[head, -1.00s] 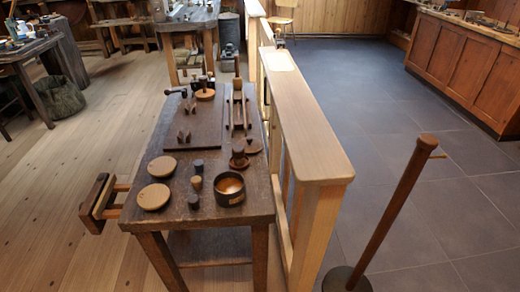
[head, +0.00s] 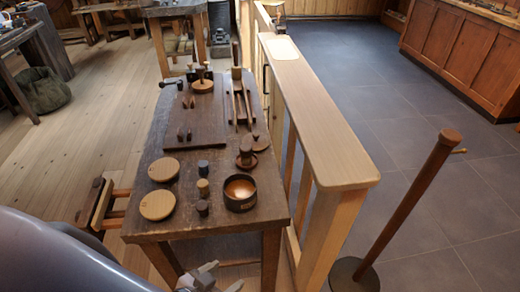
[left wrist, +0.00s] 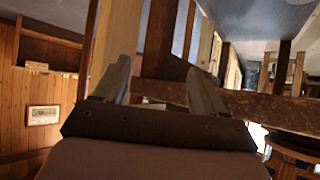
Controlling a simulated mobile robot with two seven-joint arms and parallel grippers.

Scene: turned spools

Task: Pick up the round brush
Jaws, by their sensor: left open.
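Small turned wooden pieces stand on the dark workbench (head: 225,226). A knobbed piece with a round base (head: 246,158) stands right of centre, behind the dark bowl (head: 239,192); it may be the round brush, but I see no bristles and cannot be sure. My left gripper (head: 220,277) is low at the bottom of the head view, in front of the bench's near edge and apart from the pieces. It is open and empty. Its two fingers also show in the left wrist view (left wrist: 158,80), with a brown wooden beam behind them. My right gripper is not in view.
Two pale round lids (head: 158,204) and several short pegs (head: 203,188) stand left of the bowl. A wooden railing (head: 318,130) runs along the bench's right side. A post on a round base (head: 408,208) stands farther right. Grey floor lies beyond.

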